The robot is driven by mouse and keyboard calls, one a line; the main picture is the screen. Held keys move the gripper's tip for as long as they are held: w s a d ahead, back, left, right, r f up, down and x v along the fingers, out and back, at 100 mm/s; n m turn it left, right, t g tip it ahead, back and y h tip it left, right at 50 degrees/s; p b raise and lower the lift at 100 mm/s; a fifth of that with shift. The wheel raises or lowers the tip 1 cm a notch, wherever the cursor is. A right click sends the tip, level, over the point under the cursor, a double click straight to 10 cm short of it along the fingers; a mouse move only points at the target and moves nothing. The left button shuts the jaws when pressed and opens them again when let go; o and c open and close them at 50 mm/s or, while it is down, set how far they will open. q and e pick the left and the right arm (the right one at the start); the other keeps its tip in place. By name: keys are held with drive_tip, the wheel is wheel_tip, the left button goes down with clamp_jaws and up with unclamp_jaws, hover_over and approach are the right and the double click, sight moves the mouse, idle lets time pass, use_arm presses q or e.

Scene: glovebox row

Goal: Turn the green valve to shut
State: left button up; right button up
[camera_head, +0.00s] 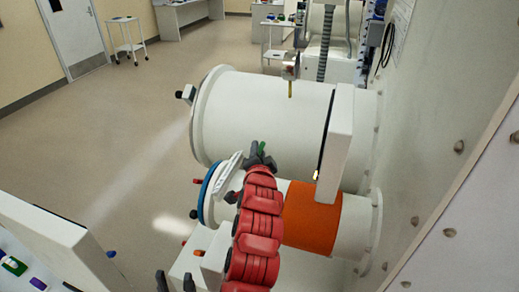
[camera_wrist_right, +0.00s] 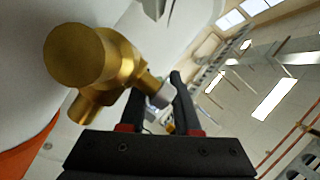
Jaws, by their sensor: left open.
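A small green part (camera_head: 262,146), perhaps the valve's handle, shows at the tip of my red right arm in the head view. My right gripper's (camera_head: 260,155) dark fingers are right around or beside it. In the right wrist view, a brass valve body (camera_wrist_right: 105,70) fills the upper left. A pale grey piece at its end lies between or just behind the fingertips of my right gripper (camera_wrist_right: 158,85). The fingers stand apart, but contact is unclear. No green shows there. My left gripper (camera_head: 175,281) is open and empty at the bottom edge, away from the valve.
A large white cylinder (camera_head: 265,110) and a smaller one with an orange band (camera_head: 312,218) stand beside the arm. A white panel (camera_head: 336,145) hangs at their right. A riveted wall (camera_head: 440,140) closes the right side. The floor (camera_head: 110,140) at left is open.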

clamp_jaws()
idle(1.3)
